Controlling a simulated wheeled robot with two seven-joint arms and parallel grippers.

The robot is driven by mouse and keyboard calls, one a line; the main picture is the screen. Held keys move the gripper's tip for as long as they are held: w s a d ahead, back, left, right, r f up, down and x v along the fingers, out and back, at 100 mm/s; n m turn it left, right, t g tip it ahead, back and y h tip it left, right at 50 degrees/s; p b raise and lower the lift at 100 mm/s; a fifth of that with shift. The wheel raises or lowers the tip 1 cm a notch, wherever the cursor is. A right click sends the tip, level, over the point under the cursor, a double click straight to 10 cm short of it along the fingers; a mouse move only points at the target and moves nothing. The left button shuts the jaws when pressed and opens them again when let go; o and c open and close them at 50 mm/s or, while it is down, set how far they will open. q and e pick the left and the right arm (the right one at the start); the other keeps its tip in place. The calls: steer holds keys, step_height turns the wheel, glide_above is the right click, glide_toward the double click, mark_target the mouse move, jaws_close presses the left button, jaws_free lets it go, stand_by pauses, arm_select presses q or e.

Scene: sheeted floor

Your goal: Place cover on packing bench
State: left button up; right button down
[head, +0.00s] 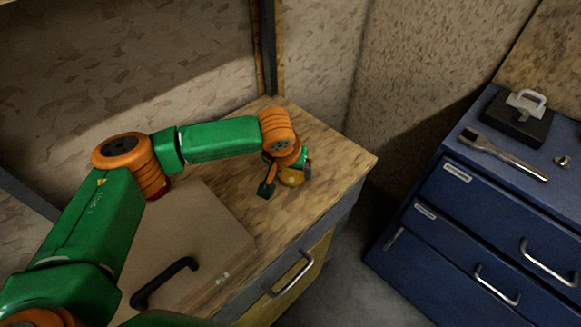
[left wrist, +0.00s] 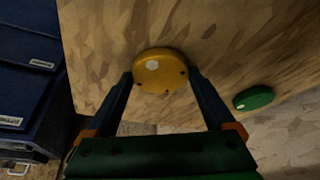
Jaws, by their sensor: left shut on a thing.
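The yellow round cover (head: 291,178) is at the wooden top of the packing bench (head: 325,153), near its far right part. My left gripper (head: 287,180) reaches down over it from the left. In the left wrist view, the cover (left wrist: 160,66) is a flat yellow disc with a pale spot and small dark holes, and the two fingers of the left gripper (left wrist: 161,78) are shut on its sides. Whether the disc touches the wood or hangs just above it, I cannot tell. My right gripper is not in view.
A green disc (left wrist: 253,98) lies right of the cover in the wrist view. A beige panel (head: 205,225) with a black handle (head: 165,283) covers the bench's near left.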

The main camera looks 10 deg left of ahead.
arm_select(q)
steer(key=o, duration=1.3)
steer(key=shift+o, duration=0.2)
steer(key=shift+s, duration=0.1)
steer(key=shift+r, duration=0.1)
steer(key=v, duration=1.2)
